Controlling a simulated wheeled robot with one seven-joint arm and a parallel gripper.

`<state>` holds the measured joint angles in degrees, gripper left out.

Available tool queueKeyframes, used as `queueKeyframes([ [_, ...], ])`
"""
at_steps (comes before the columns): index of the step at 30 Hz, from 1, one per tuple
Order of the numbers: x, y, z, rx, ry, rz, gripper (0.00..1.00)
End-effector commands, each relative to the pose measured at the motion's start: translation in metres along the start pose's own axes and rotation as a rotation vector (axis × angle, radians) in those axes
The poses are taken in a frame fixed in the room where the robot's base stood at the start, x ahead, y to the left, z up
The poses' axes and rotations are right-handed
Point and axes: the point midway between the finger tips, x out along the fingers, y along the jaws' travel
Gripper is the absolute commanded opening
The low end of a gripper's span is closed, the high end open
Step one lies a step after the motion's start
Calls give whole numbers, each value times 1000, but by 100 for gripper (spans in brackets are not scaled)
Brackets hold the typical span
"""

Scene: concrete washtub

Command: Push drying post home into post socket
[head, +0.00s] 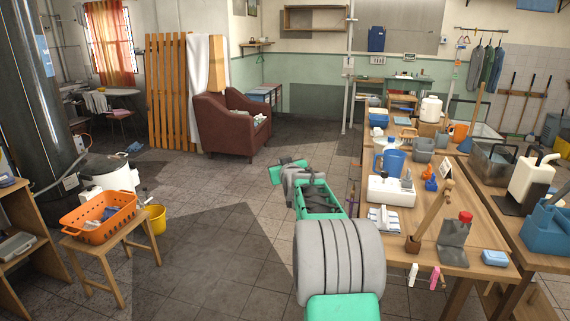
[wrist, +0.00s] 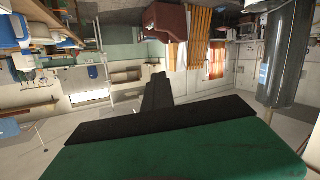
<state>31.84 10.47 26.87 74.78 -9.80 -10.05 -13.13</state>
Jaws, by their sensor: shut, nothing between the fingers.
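My gripper (head: 287,171) is out over the open floor, left of the workbench and well apart from the post. In the wrist view its dark fingers (wrist: 157,92) are together and hold nothing.
The workbench (head: 458,258) carries a leaning wooden handle in a dark block (head: 413,245), a blue jug (head: 391,161), a white box (head: 389,190) and other small things. An orange basket (head: 98,216) rests on a stool at left. The middle floor is clear.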

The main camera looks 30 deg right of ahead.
Motion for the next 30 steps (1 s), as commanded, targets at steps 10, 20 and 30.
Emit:
queueKeyframes([
  [10, 6, -10, -4, -9, -12, -12, 0],
  [20, 10, -15, -5, -14, -20, -19, 0],
  [30, 10, -15, -5, -13, -20, -19, 0],
])
